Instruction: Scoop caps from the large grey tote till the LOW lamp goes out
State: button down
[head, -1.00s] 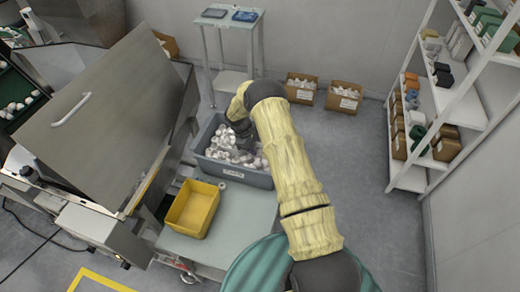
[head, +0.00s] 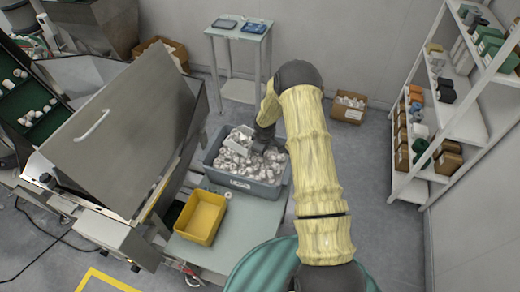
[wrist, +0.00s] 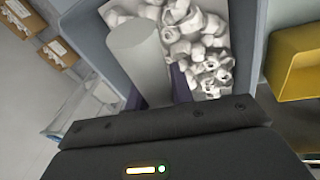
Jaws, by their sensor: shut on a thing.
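The large grey tote (head: 238,187) stands on a pale green cart and holds a heap of white caps (head: 268,168). My gripper (head: 262,140) is over the tote's far part, shut on the pale handle of a scoop (wrist: 138,50). The handle fills the middle of the wrist view, between the dark fingers (wrist: 165,85). The scoop's pan is hard to tell from the caps behind it; white caps also show beside the handle in the wrist view (wrist: 205,65). I cannot make out a lamp marked LOW or its state.
A yellow bin (head: 202,217) sits in front of the tote, with a small white roll-like thing (head: 228,195) beside it. A steel hopper with a sloping lid (head: 120,130) stands left. A side table (head: 238,30) and cardboard box (head: 348,107) are behind; shelving (head: 450,115) is right.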

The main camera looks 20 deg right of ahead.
jog(key=shift+s+d+r+p, duration=0.3)
jog(key=shift+r, duration=0.35)
jog(key=shift+s+d+r+p, duration=0.25)
jog(key=shift+r+p, duration=0.05)
jog(key=shift+r, duration=0.35)
jog(key=shift+s+d+r+p, duration=0.3)
jog(key=shift+r, duration=0.35)
jog(key=shift+s+a+f+m+b, duration=0.3)
jog(key=shift+a+m+b, duration=0.1)
jog(key=shift+a+b, duration=0.1)
jog(key=s+a+f+m+g+h+b, duration=0.1)
jog(key=s+a+m+b, duration=0.4)
jog(key=s+m+b, duration=0.2)
jog(key=shift+a+m+h, duration=0.3)
jog(key=shift+a+m, duration=0.05)
jog(key=shift+m, duration=0.45)
jog(key=s+d+r+n+b, duration=0.2)
jog(key=s+d+r, duration=0.1)
jog(key=d, duration=0.3)
jog(key=s+d+r+n+b, duration=0.1)
jog(key=s+d+r, duration=0.3)
jog(key=d+r, duration=0.2)
jog(key=shift+d+n+t+b, duration=0.3)
jog(key=shift+d+n+b, duration=0.1)
jog(key=shift+d, duration=0.4)
